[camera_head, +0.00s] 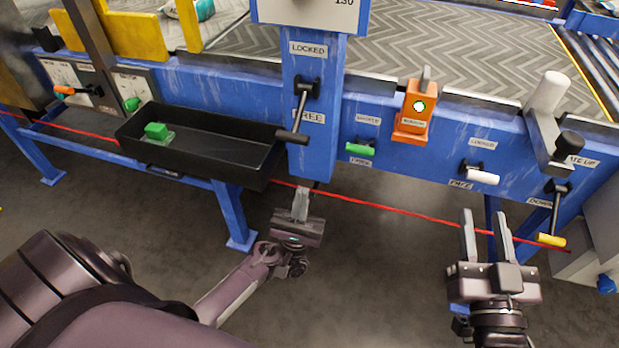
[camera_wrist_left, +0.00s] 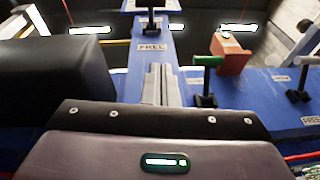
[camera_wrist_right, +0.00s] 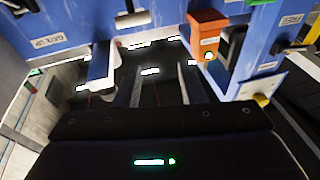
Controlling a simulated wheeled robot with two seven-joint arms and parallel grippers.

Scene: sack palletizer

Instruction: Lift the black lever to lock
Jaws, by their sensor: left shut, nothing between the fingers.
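The black lever (camera_head: 301,115) is on the blue post (camera_head: 314,60) in the head view. It hangs down from its pivot, with its black handle beside the FREE label and the LOCKED label above the pivot. It also shows at the top of the left wrist view (camera_wrist_left: 151,18). My left gripper (camera_head: 302,190) is shut and empty, below the black handle and apart from it. Its closed fingers (camera_wrist_left: 160,70) point toward the post in the left wrist view. My right gripper (camera_head: 484,213) is open and empty, low at the right, away from the black lever.
A black tray (camera_head: 225,152) holding a green block (camera_head: 157,131) juts out left of the post. Right of it are a green-handled lever (camera_head: 360,150), an orange box (camera_head: 414,112), a white-handled lever (camera_head: 482,176) and a yellow-handled lever (camera_head: 551,240). Floor below is open.

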